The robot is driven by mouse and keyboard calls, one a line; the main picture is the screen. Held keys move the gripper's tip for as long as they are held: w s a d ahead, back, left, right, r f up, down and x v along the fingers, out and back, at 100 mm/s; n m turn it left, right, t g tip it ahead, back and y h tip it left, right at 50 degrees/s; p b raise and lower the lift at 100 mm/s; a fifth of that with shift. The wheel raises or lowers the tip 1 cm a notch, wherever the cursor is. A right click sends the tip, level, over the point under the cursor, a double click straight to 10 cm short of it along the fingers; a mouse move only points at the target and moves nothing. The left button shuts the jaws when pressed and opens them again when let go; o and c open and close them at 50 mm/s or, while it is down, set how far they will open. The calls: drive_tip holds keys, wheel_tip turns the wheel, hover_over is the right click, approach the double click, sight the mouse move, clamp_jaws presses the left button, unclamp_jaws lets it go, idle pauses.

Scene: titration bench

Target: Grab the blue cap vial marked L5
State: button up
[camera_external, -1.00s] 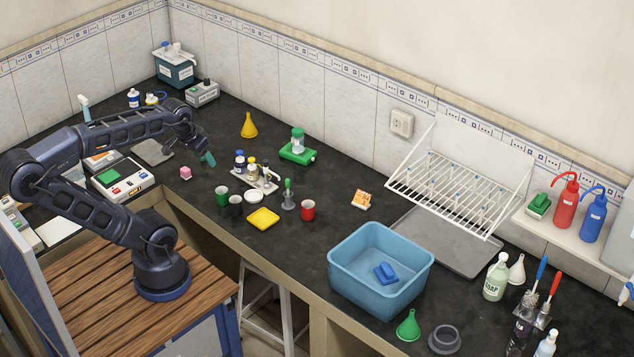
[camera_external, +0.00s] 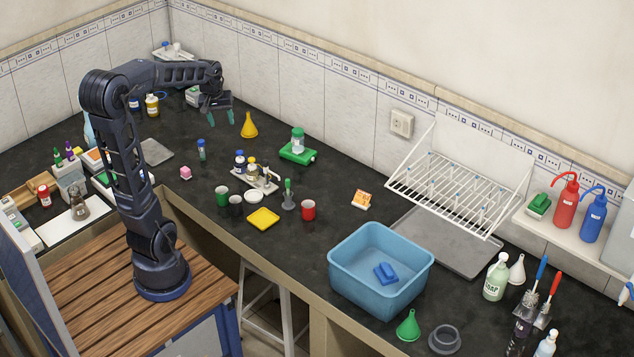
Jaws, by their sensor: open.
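A slim blue-capped vial (camera_external: 201,150) stands upright and alone on the dark bench, left of the small rack. Another blue-capped vial (camera_external: 239,162) stands at the left end of the rack (camera_external: 268,187), beside vials with other caps. Labels are too small to read, so I cannot tell which is L5. My gripper (camera_external: 221,116) is open and empty, fingers down, above the bench.
A blue basin (camera_external: 345,285) is at the right. The bench around the lone vial is mostly clear.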

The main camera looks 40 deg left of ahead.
drive_tip(key=w+a+f+n+g, duration=0.1)
drive_tip(key=w+a+f+n, duration=0.25)
drive_tip(key=a, duration=0.35)
drive_tip(key=w+a+f+n, duration=0.2)
drive_tip(key=w+a+f, duration=0.25)
drive_tip(key=a, duration=0.25)
drive_tip(key=n+g, duration=0.1)
drive_tip(key=n, duration=0.4)
hover_over(201, 141)
drive_tip(key=shift+m, duration=0.25)
wheel_tip(201, 141, down, 12)
drive_tip(key=shift+s+a+r, duration=0.1)
wheel_tip(201, 141, down, 5)
drive_tip(key=shift+f, duration=3)
drive_tip(key=c, duration=1.1)
